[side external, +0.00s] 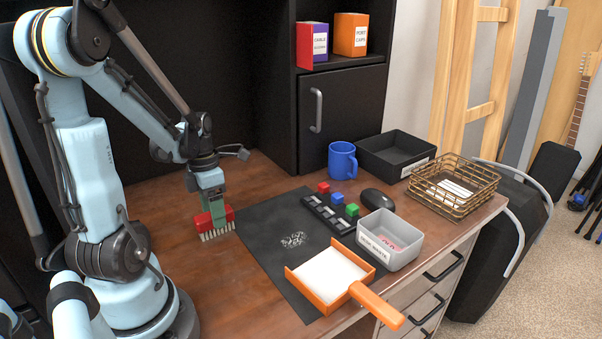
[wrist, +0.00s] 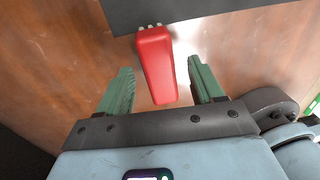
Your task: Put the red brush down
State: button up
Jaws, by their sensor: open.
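The red brush (side external: 217,222) has a red block body and pale bristles that point down. It stands upright on the wooden desk at the left edge of the dark mat, with its bristles at the desk surface. My gripper (side external: 211,197) is right above and around it, pointing down. In the wrist view the red brush (wrist: 157,65) lies between the two green fingers of my gripper (wrist: 162,88), with a gap on each side. The fingers are open and do not touch it there.
The dark mat (side external: 262,246) holds an orange dustpan (side external: 325,276) and a grey pile of debris (side external: 293,240). A black tray (side external: 323,213) with coloured cubes, a grey bin (side external: 390,243), a blue mug (side external: 342,160) and a wire basket (side external: 453,186) stand farther right. Bare desk (side external: 262,180) lies behind.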

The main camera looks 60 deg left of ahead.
notch_tip(320, 180, up, 11)
jog(key=a, duration=0.1)
jog(key=w+d+m+t, duration=0.3)
jog(key=d+m, duration=0.7)
jog(key=m, duration=0.8)
jog(key=w+d+m+t+y, duration=0.1)
jog(key=w+d+m+t, duration=0.3)
jog(key=d+m, duration=0.6)
jog(key=w+m, duration=0.2)
jog(key=m, duration=0.6)
jog(key=shift+w+d+f, duration=0.3)
jog(key=shift+d+f, duration=0.05)
jog(key=shift+a, duration=0.1)
